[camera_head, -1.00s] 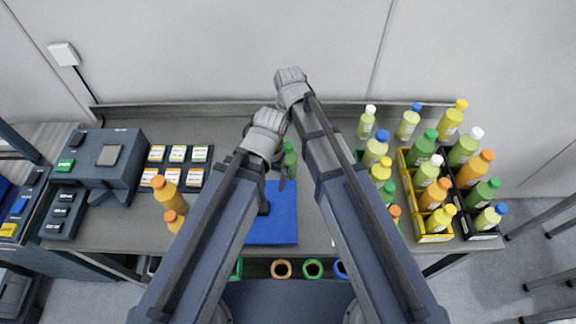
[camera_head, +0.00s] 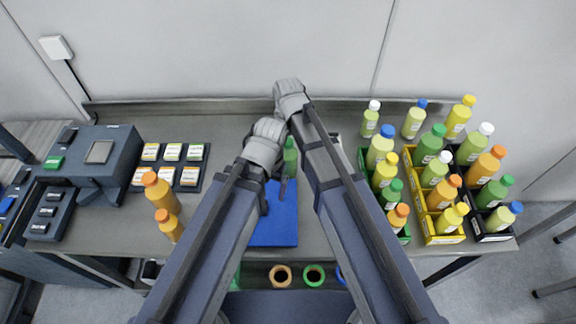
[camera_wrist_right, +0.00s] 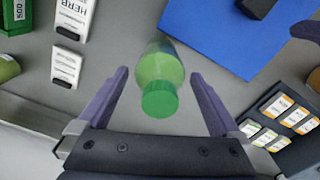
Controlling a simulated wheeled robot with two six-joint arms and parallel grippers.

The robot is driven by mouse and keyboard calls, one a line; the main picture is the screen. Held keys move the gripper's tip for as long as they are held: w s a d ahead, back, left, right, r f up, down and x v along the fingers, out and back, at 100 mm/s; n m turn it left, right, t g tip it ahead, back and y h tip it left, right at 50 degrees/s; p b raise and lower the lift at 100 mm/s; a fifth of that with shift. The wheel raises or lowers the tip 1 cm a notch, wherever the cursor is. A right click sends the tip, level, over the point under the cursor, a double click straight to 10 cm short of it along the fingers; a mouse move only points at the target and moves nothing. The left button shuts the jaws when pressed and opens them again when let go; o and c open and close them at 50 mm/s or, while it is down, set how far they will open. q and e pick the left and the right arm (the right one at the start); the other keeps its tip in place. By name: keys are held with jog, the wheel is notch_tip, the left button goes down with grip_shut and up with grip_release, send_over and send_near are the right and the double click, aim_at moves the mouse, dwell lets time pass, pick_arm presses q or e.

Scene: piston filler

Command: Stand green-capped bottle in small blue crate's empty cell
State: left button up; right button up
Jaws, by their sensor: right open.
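A green-capped bottle (camera_wrist_right: 160,80) with a light green body stands between the jaws of my right gripper (camera_wrist_right: 158,75) in the right wrist view. The jaws are open with a gap on each side of it. This bottle also shows in the head view (camera_head: 290,158), partly hidden by my arms, just behind the blue mat. My left gripper (camera_head: 283,188) is near the mat's back edge; I cannot tell whether it is open. My right gripper's fingers are hidden in the head view. I cannot make out a small blue crate.
The blue mat (camera_head: 286,226) lies at the front middle. Bottles fill yellow (camera_head: 445,240), green (camera_head: 404,239) and black (camera_head: 493,237) crates at right. Orange bottles (camera_head: 162,192), a label rack (camera_head: 189,188) and a printer (camera_head: 98,160) stand at left. White boxes (camera_wrist_right: 66,68) lie beside the bottle.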

grip_shut()
dwell(0.8)
